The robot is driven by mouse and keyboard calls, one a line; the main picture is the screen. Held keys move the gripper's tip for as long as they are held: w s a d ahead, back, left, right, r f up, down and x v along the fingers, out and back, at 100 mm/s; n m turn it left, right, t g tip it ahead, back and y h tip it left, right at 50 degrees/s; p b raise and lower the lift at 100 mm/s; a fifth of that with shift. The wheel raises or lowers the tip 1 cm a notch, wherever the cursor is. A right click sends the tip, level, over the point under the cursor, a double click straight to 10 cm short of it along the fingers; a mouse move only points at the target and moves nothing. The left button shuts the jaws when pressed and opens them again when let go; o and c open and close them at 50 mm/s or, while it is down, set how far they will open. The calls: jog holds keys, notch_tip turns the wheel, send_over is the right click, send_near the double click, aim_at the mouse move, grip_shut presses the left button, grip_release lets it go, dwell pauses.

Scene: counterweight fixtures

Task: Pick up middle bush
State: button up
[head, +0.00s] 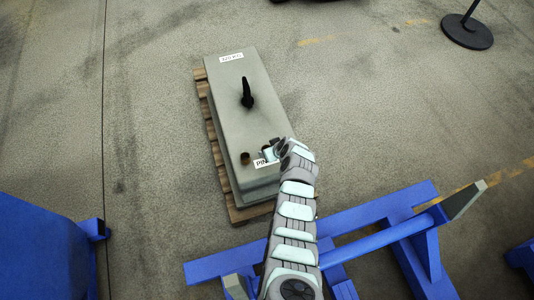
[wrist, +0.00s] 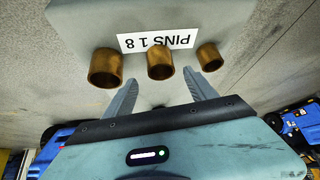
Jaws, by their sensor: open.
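Three brass bushes stand in a row on a grey block (head: 222,85). In the wrist view the middle bush (wrist: 160,62) is between the left bush (wrist: 105,68) and the smaller right bush (wrist: 209,57). My gripper (wrist: 160,77) is open and empty. Its two fingertips lie to either side of the middle bush in the picture; I cannot tell how far above or short of it they are. In the head view my gripper (head: 269,154) is over the block's near end and hides some of the bushes; one bush (head: 245,158) shows to its left.
A white label reading PINS (wrist: 158,41) lies beside the bushes. A black handle (head: 247,94) stands up from the block's middle. The block sits on a wooden pallet (head: 213,130). Blue steel frames (head: 345,222) stand near the front. The floor left of the pallet is clear.

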jog(key=shift+w+a+f, duration=0.15)
jog(key=shift+a+f, duration=0.05)
jog(key=shift+f, duration=0.25)
jog(key=shift+f, duration=0.1)
jog(key=b+x, duration=0.4)
jog(key=shift+d+f, duration=0.1)
jog(key=shift+f, duration=0.2)
jog(key=shift+w+a+f+b, duration=0.1)
jog(key=shift+a+f+b, duration=0.15)
jog(key=shift+b, duration=0.45)
jog(key=shift+d, duration=0.1)
jog(key=shift+r, duration=0.1)
jog(key=shift+c, duration=0.2)
grip_shut()
notch_tip(320, 180, up, 20)
jog(key=p, duration=0.9)
jog(key=shift+p, duration=0.3)
